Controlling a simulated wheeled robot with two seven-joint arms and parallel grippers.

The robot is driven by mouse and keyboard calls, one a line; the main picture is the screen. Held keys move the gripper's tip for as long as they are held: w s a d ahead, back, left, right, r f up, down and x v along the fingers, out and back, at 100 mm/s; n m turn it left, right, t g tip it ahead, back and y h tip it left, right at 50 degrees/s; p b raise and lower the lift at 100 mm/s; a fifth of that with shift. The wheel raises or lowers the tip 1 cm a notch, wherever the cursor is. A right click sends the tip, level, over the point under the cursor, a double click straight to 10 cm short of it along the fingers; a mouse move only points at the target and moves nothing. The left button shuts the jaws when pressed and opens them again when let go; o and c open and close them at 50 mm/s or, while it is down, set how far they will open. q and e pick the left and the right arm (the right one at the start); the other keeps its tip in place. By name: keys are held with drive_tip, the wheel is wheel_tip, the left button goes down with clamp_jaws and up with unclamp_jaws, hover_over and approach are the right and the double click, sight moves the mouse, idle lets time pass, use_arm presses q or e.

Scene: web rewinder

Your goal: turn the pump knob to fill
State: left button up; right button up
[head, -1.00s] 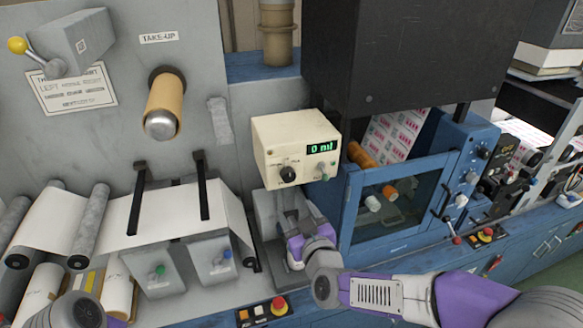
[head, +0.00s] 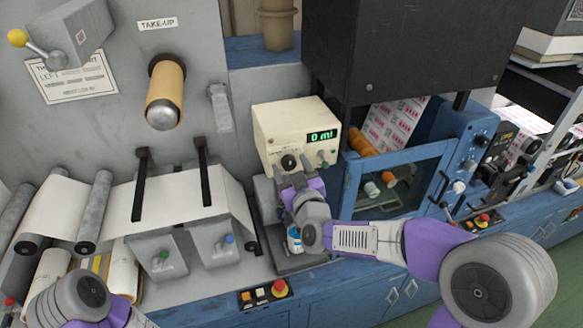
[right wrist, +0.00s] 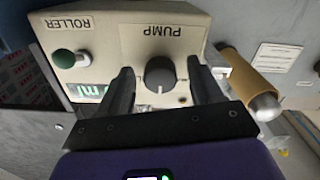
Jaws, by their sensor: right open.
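The cream pump box (head: 275,125) stands in the middle of the head view with a green "0 ml" display (head: 322,136). Its black pump knob (head: 289,161) is on the front face, just above my right gripper (head: 290,178). In the right wrist view, the picture is upside down: the round dark knob (right wrist: 160,73) lies under the label "PUMP", between the two fingers of my open right gripper (right wrist: 163,88). Gaps show on both sides, and I see no contact. My left arm shows at the bottom left, but its gripper is not visible.
An orange take-up core (head: 164,95) juts out at the left. A blue-framed unit (head: 400,185) stands close on the right. A small white-and-blue container (head: 295,240) is below the box, partly behind my arm.

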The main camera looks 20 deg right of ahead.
drive_tip(key=c, duration=1.1)
drive_tip(key=shift+o, duration=0.2)
drive_tip(key=shift+f+m+b, duration=0.1)
drive_tip(key=shift+m+b, duration=0.5)
drive_tip(key=shift+b, duration=0.4)
drive_tip(key=m+b, duration=0.3)
drive_tip(key=b, duration=0.1)
drive_tip(key=m+b, duration=0.3)
drive_tip(key=shift+a+m, duration=0.1)
drive_tip(key=shift+m, duration=0.2)
drive_tip(key=shift+m+b, duration=0.3)
drive_tip(key=shift+m, duration=0.2)
drive_tip(key=o, duration=1.1)
drive_tip(key=shift+c, duration=0.2)
